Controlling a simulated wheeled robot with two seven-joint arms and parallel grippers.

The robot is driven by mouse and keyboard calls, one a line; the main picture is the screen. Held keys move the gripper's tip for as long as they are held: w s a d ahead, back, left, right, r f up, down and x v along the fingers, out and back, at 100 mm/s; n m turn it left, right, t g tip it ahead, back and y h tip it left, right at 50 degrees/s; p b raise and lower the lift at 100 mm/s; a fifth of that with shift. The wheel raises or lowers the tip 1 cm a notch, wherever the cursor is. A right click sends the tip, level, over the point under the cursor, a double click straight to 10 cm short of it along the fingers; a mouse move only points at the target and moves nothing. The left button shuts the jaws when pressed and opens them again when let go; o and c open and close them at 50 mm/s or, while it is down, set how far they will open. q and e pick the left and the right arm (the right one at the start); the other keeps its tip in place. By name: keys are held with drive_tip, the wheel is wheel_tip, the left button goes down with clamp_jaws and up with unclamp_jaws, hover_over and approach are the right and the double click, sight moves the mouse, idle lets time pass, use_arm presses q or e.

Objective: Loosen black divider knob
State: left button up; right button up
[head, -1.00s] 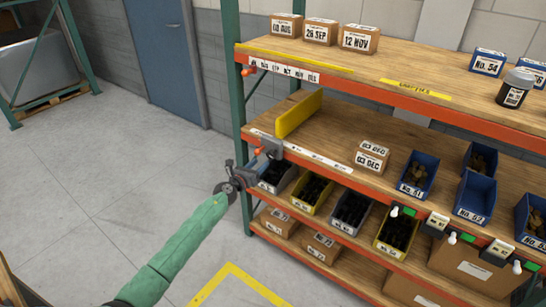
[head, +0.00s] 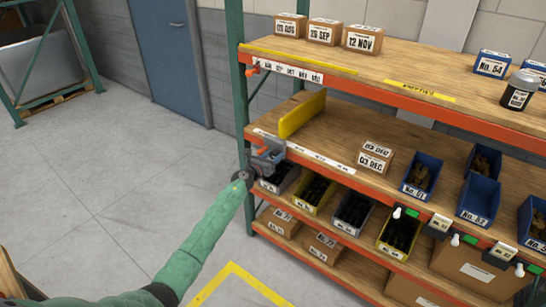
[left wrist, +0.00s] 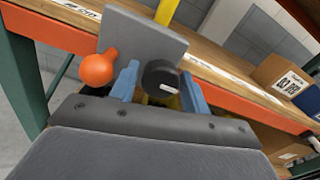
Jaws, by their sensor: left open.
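The black divider knob (left wrist: 160,77), with a white mark on its face, shows in the left wrist view in front of a grey plate (left wrist: 140,38). My left gripper (left wrist: 161,84) is open. Its two blue fingers stand to either side of the knob; I cannot tell whether they touch it. An orange ball-shaped knob (left wrist: 98,68) sits just left of the left finger. The yellow divider (head: 302,115) stands on the middle shelf in the head view. There my left gripper (head: 264,158) is at the shelf's front edge and hides the black knob. My right gripper is not in view.
The middle shelf's orange front beam (left wrist: 238,98) runs behind the fingers. Bins of black parts, such as a yellow-edged one (head: 313,193), sit just below. A green rack post (head: 239,80) stands to the left. Floor left of the rack is clear.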

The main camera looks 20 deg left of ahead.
use_arm(q)
drive_tip(key=c, duration=0.7)
